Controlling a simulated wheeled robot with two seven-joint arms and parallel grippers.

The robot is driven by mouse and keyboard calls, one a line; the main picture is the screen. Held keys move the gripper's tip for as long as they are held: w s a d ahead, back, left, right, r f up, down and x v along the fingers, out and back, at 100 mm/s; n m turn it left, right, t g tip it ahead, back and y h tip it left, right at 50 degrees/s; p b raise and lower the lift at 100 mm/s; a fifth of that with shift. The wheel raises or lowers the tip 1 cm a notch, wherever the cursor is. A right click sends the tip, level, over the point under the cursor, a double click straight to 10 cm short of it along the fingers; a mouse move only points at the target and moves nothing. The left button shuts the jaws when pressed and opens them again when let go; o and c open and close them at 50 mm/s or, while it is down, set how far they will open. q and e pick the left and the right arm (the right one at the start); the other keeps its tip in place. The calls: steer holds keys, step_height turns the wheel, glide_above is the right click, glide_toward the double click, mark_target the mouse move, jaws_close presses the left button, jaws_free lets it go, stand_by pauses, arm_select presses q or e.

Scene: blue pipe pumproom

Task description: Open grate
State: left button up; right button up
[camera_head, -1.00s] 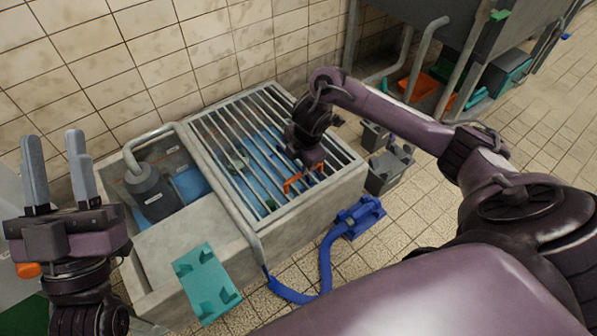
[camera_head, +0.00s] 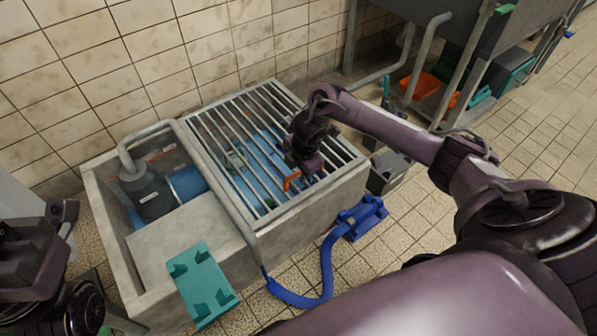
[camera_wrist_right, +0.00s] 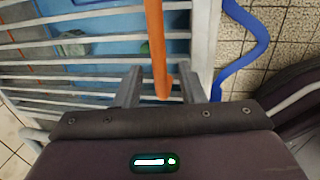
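The metal grate (camera_head: 230,101) lies flat over the right part of a concrete basin. Its orange handle (camera_head: 290,180) is near the front right edge. My right gripper (camera_head: 300,172) is low over the grate at this handle. In the right wrist view, the fingers of the right gripper (camera_wrist_right: 160,80) stand apart with the orange handle (camera_wrist_right: 155,45) between them, a gap showing on both sides. The grate bars (camera_wrist_right: 60,44) run across that view. My left gripper (camera_head: 35,258) is only partly in the head view at the left edge; its fingers cannot be made out.
A grey pump (camera_head: 146,190) sits in the basin's open left part. A teal bracket (camera_head: 203,285) is at the basin's front. A blue hose (camera_head: 325,270) and blue fitting (camera_head: 362,216) lie on the floor at right. A pipe (camera_head: 225,195) runs along the grate's left side.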

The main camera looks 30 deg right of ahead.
steer(key=shift+f, duration=0.1)
steer(key=shift+c, duration=0.4)
jaws_close()
